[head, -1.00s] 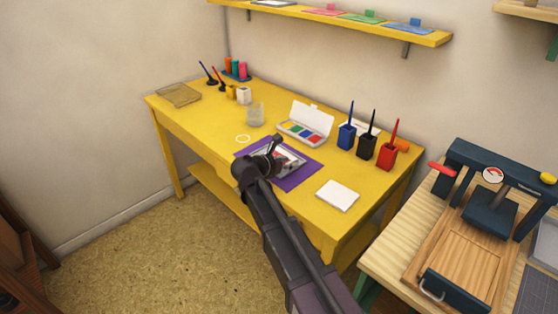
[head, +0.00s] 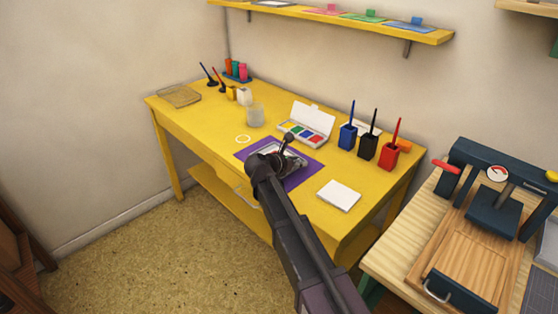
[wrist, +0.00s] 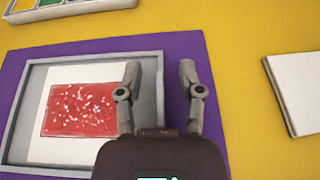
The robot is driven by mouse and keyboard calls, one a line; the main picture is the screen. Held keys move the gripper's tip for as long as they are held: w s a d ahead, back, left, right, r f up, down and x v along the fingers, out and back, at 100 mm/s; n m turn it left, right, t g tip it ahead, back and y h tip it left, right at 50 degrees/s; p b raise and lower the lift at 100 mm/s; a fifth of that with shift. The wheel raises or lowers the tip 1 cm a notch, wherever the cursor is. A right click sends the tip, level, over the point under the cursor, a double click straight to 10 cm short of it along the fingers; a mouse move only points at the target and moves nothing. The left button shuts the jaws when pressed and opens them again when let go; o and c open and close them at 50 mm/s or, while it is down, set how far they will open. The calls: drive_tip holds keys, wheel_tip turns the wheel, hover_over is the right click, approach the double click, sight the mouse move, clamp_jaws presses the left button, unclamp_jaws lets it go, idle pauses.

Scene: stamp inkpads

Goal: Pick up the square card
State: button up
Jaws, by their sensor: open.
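A white card with a red, white-speckled rectangle (wrist: 84,108) lies in a grey tray (wrist: 12,150) on a purple mat (wrist: 228,90). In the head view, my arm partly covers the tray. A white card or stack of cards (head: 339,195) lies on the yellow table to the right of the mat; its left part shows in the wrist view (wrist: 296,92). I cannot tell which one is the square card. My gripper (wrist: 158,72) is open and empty. Its fingers appear on either side of the tray's right rim. Their height above it is unclear.
On the yellow table (head: 215,145) a paint box (head: 305,132) stands behind the mat. Blue, black and red brush pots (head: 388,157) stand at the right rear. A glass (head: 255,114) is at the back left. A bench with a press (head: 492,212) is at the right.

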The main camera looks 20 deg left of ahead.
clamp_jaws()
drive_tip(key=shift+r, duration=0.15)
wheel_tip(320, 180, up, 3)
drive_tip(key=p, duration=0.3)
drive_tip(key=shift+r+p, duration=0.2)
drive_tip(key=shift+p, duration=0.1)
drive_tip(key=s+a+r+p, duration=0.1)
drive_tip(key=s, duration=1.5)
drive_tip(key=shift+a+r, duration=0.2)
drive_tip(key=shift+a, duration=0.05)
